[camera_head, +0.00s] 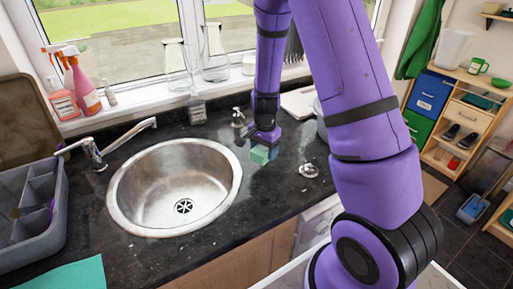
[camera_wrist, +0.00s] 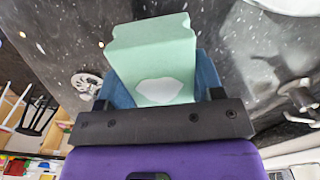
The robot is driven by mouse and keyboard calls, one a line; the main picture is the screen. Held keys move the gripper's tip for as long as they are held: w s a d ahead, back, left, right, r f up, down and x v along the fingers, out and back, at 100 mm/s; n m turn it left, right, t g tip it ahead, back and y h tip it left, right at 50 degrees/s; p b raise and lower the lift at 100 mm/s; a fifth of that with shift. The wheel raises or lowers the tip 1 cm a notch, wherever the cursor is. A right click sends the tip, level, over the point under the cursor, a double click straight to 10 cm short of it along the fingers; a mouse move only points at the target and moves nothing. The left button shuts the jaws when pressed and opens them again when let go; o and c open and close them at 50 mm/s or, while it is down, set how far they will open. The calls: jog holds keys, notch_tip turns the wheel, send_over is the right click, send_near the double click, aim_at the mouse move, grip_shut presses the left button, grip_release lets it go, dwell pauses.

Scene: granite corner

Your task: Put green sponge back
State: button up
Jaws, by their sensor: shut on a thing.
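The green sponge (camera_wrist: 153,55) is pale green with notched sides and a white patch near its lower edge. My gripper (camera_wrist: 158,98) is shut on it, and the sponge sticks out beyond the jaws. Blue surfaces show on both sides of the sponge; I cannot tell whether they are finger parts or another thing. In the head view the sponge (camera_head: 260,155) is small, at my gripper (camera_head: 265,146), over the dark worktop right of the sink. I cannot tell whether it touches the worktop.
The round steel sink (camera_head: 122,198) is left of my gripper. A soap dispenser (camera_head: 238,118) stands behind it, and a small round metal thing (camera_head: 309,170) lies to the right. A grey divided rack (camera_head: 30,243) and a teal cloth (camera_head: 65,275) are at the far left.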

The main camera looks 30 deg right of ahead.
jog(key=w, duration=0.2)
jog(key=w+d, duration=0.1)
jog(key=w, duration=0.2)
jog(key=w+f, duration=0.1)
jog(key=w, duration=0.1)
jog(key=shift+w+d, duration=0.25)
jog(key=shift+d, duration=0.05)
jog(key=shift+s+f, duration=0.1)
jog(key=shift+f, duration=1.5)
jog(key=shift+f, duration=0.1)
jog(key=o, duration=1)
jog(key=shift+o, duration=0.2)
